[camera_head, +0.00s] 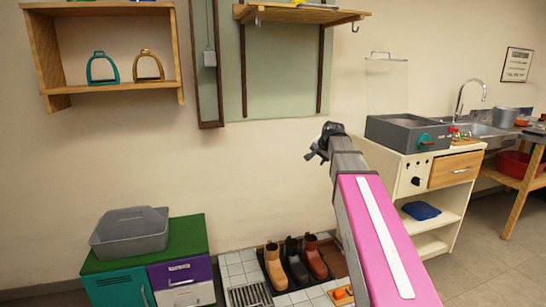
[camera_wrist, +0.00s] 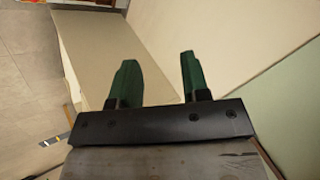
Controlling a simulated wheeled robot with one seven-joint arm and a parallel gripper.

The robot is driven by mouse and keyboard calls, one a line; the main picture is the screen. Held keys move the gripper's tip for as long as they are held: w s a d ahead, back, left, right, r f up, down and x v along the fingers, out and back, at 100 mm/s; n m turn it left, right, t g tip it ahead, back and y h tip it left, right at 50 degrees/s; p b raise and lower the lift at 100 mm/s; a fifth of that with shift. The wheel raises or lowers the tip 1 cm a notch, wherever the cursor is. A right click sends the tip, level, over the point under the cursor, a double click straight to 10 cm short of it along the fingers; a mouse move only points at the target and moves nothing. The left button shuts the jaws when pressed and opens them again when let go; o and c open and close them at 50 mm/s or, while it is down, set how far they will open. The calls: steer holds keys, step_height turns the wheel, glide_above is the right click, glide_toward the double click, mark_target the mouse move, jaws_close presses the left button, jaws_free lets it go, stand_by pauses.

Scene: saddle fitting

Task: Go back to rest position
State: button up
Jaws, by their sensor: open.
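My gripper (camera_head: 318,147) is at the end of my raised arm, in the middle of the head view, in front of the bare wall. In the wrist view its two green fingers (camera_wrist: 158,80) are spread apart with nothing between them. The gripper touches nothing that I can see. In the head view the fingers are small and partly hidden by the wrist.
A cream cabinet (camera_head: 398,165) with a grey basin (camera_head: 390,130) stands right of my arm. A wooden shelf (camera_head: 110,90) with two stirrups hangs upper left. A green-topped cabinet (camera_head: 192,236) bears a grey tub (camera_head: 130,236). Boots (camera_head: 295,262) stand on the floor below.

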steer(key=s+f+n+g+h, duration=0.1)
steer(key=s+f+n+g, duration=0.2)
steer(key=s+f, duration=1.1)
steer(key=s+f+n+g+h, duration=0.1)
steer(key=s+f+n+g, duration=0.2)
steer(key=s+f, duration=1)
step_height(320, 180, down, 7)
steer(key=shift+s+a+f+n+g, duration=0.1)
steer(key=shift+s+a+n+g, duration=0.1)
steer(key=shift+s+n+g, duration=0.3)
steer(key=shift+w, duration=0.15)
